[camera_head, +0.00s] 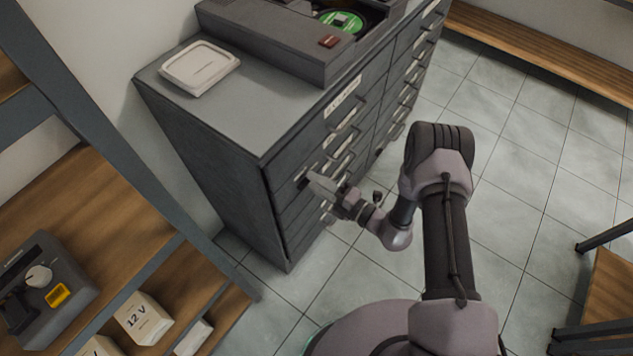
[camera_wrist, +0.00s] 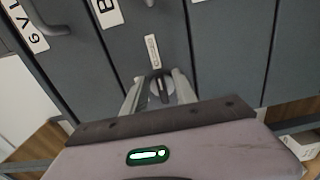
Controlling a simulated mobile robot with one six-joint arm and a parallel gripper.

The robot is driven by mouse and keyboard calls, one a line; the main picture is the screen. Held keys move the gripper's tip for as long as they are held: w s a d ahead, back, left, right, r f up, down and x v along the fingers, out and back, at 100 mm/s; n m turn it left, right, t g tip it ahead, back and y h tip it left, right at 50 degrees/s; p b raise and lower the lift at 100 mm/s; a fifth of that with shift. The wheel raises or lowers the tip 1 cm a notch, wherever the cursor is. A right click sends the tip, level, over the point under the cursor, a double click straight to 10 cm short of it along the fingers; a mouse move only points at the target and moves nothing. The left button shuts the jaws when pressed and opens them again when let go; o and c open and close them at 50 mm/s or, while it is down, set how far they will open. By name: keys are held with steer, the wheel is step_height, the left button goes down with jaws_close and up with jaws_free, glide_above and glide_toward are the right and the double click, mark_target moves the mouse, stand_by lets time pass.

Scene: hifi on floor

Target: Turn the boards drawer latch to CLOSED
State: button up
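The latch (camera_wrist: 161,87) is a small round grey knob with a dark upright grip bar, set on a dark grey drawer front. A small white label (camera_wrist: 152,51) sits beside it, its lettering too small to read. My gripper (camera_wrist: 159,80) has one finger on each side of the latch, with the grip bar between them and apart from both fingers. In the head view my gripper (camera_head: 313,182) is at the front of the grey drawer cabinet (camera_head: 215,165), near its left corner, and hides the latch. A white drawer label starting with B (camera_wrist: 107,12) is partly cut off in the wrist view.
A white lidded box (camera_head: 200,67) and a dark grey machine with a green disc (camera_head: 341,20) stand on the cabinet top. Drawer handles (camera_head: 348,118) stick out near my gripper. A wooden shelf (camera_head: 75,195) is at left. Tiled floor (camera_head: 520,170) is open at right.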

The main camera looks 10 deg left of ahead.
steer(key=shift+d, duration=0.1)
stand_by(0.3)
steer(key=p+v, duration=0.3)
steer(key=v, duration=1.4)
steer(key=shift+s+d+f, duration=0.1)
step_height(320, 180, up, 21)
steer(key=s+a+n+g+h, duration=0.15)
steer(key=n+g+h, duration=0.25)
steer(key=n+g, duration=0.95)
steer(key=s+d+r+n+t+h, duration=0.3)
steer(key=s+r+n+t+h, duration=0.2)
steer(key=r+n, duration=0.4)
steer(key=s+d+r+n+t+h, duration=0.4)
steer(key=r+n, duration=0.5)
steer(key=n, duration=0.5)
steer(key=s+t+h, duration=0.1)
steer(key=s+t, duration=0.1)
steer(key=t, duration=0.1)
steer(key=shift+h, duration=0.3)
